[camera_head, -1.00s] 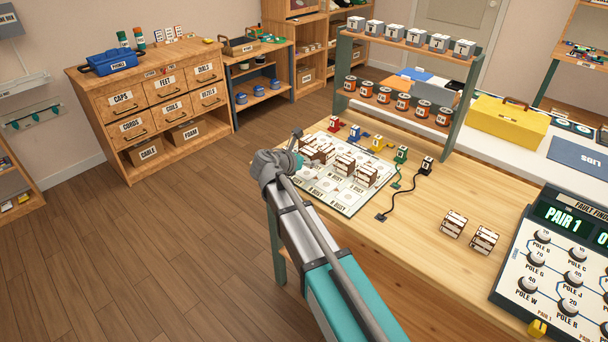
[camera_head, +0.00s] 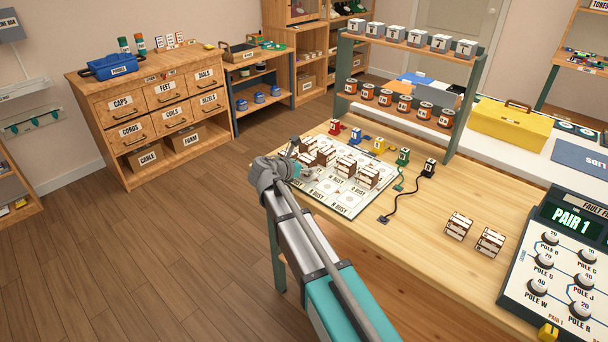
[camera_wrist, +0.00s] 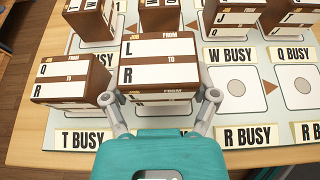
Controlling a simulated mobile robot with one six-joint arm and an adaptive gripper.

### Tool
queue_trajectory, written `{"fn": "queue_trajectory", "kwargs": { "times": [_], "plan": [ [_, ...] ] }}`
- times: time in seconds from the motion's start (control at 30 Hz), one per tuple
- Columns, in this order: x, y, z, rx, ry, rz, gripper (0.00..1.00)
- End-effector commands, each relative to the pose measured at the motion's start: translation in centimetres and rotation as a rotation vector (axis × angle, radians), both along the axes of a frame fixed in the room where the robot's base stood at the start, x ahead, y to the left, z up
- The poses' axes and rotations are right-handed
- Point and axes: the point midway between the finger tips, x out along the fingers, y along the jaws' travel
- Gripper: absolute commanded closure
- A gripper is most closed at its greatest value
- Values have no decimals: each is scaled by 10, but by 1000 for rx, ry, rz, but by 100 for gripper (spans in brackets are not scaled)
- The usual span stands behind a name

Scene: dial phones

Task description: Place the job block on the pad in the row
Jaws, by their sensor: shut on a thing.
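My gripper (camera_wrist: 158,98) is shut on a job block (camera_wrist: 158,50), brown with white labels reading from L to R. The fingers grip its left and right sides. Whether its underside touches the board is hidden. The board (camera_wrist: 270,115) carries pads with printed labels. Another job block (camera_wrist: 75,92), marked Q and R, stands just left of the held one, above a "T BUSY" label. Two bare pads (camera_wrist: 236,88) (camera_wrist: 297,87) lie to the right, above "R BUSY" labels. In the head view my gripper (camera_head: 297,161) is at the board's left end.
More job blocks (camera_wrist: 228,18) stand along the far row of the board. Two loose blocks (camera_head: 458,226) (camera_head: 490,242) stand on the bench (camera_head: 420,260), left of the test set (camera_head: 550,270).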

Motion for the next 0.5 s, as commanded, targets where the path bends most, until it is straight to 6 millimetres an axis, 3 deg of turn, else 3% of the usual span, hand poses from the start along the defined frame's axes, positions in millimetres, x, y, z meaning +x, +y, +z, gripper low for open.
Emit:
{"fn": "queue_trajectory", "kwargs": {
  "times": [0.13, 0.5],
  "plan": [
    [0, 0, -15, 0, 0, 0, 73],
    [0, -1, -17, 0, 0, -1, 73]
  ]
}}
